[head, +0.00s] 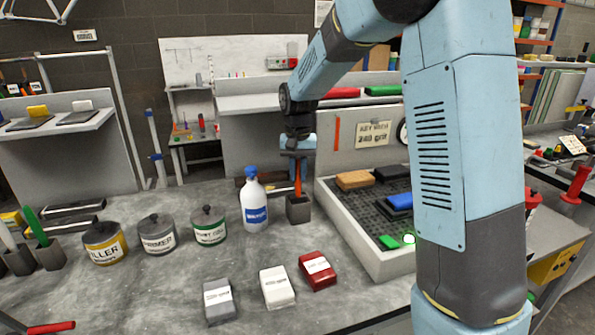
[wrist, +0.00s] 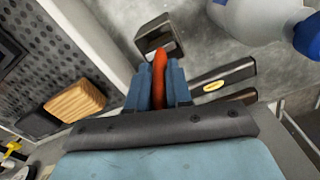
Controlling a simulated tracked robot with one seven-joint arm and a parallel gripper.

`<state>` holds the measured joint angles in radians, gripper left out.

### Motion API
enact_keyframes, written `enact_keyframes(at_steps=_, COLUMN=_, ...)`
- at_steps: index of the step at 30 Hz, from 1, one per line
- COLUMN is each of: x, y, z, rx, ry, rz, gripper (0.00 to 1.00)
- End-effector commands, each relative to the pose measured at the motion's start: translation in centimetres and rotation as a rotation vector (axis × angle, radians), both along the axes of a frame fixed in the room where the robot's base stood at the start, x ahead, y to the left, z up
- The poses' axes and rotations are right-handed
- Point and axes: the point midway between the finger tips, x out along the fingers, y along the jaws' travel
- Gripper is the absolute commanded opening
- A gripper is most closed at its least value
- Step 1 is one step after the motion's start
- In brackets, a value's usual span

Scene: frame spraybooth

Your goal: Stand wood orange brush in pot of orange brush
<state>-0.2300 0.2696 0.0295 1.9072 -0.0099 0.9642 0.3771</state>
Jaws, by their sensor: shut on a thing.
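In the head view my gripper (head: 298,152) points down above a small dark grey square pot (head: 298,209) on the grey bench. It is shut on an orange brush (head: 298,180), whose orange part hangs upright below the fingers. The brush's lower end meets the pot's rim in this view; I cannot tell how far inside it is. In the wrist view the orange brush (wrist: 158,77) is between the blue fingers (wrist: 157,85). The open pot (wrist: 155,38) lies just beyond its end. The rest of the brush is hidden by the gripper.
A white bottle with a blue cap (head: 254,207) stands close left of the pot. A perforated tray (head: 375,262) with blocks is close right. Tins (head: 157,238) stand further left; sanding blocks (head: 277,288) lie in front. Dark long pieces (wrist: 225,83) lie behind the pot.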

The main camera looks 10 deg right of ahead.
Motion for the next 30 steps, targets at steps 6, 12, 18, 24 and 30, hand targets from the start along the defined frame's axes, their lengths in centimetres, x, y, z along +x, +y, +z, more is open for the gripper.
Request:
enact_keyframes(at_steps=6, x=0.0, y=0.01, z=-0.17, rx=0.0, ry=0.0, rz=0.0, gripper=0.0)
enact_keyframes(at_steps=12, x=0.0, y=0.01, z=-0.16, rx=0.0, ry=0.0, rz=0.0, gripper=0.24)
enact_keyframes(at_steps=18, x=0.0, y=0.01, z=-0.16, rx=0.0, ry=0.0, rz=0.0, gripper=0.43)
enact_keyframes(at_steps=24, x=0.0, y=0.0, z=-0.15, rx=0.0, ry=0.0, rz=0.0, gripper=0.49)
enact_keyframes(at_steps=30, x=0.03, y=0.01, z=0.3, rx=0.001, ry=-0.001, rz=0.0, gripper=0.49)
